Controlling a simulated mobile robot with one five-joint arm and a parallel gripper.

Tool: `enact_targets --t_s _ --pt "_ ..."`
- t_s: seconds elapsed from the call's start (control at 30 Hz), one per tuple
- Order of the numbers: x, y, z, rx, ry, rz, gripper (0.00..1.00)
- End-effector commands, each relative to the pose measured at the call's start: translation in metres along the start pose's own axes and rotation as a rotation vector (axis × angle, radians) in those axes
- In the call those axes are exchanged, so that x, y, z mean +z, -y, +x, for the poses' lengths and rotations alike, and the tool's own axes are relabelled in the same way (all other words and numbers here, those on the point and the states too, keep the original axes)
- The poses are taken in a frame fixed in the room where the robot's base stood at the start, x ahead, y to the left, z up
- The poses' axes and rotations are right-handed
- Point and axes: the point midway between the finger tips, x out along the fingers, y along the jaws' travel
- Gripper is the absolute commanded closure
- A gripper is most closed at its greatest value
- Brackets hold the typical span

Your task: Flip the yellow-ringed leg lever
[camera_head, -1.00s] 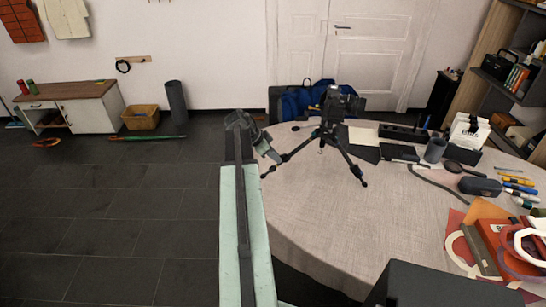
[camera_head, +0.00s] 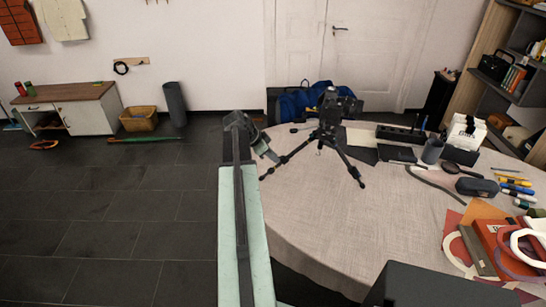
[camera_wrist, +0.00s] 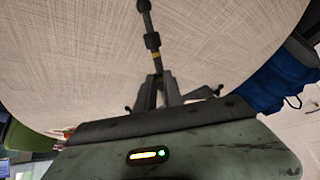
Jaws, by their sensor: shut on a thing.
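A black tripod (camera_head: 328,125) stands upright on the round table, its legs spread. In the wrist view one tripod leg (camera_wrist: 147,20) runs down from the top edge, and a yellow ring (camera_wrist: 154,55) shows on it just beyond my fingertips. My gripper (camera_wrist: 158,78) is shut on the leg close to the yellow ring, with its two dark fingers on either side. Whether the lever itself is between the fingers is hidden. In the head view my gripper (camera_head: 270,155) is at the left leg of the tripod, at the table's left edge.
The round table (camera_head: 310,220) has a pale cloth. A black organiser (camera_head: 400,133), a grey cup (camera_head: 432,151), markers (camera_head: 516,187) and orange folders (camera_head: 490,215) lie on its right. A blue bag (camera_head: 300,101) is behind the tripod.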

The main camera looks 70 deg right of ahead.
Motion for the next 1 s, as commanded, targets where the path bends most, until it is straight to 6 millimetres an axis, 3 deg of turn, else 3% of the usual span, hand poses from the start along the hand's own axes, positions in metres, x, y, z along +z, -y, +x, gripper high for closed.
enact_targets --t_s 1.0 --pt "-0.0097 0.0001 -0.0077 0.000 -0.002 0.000 1.00"
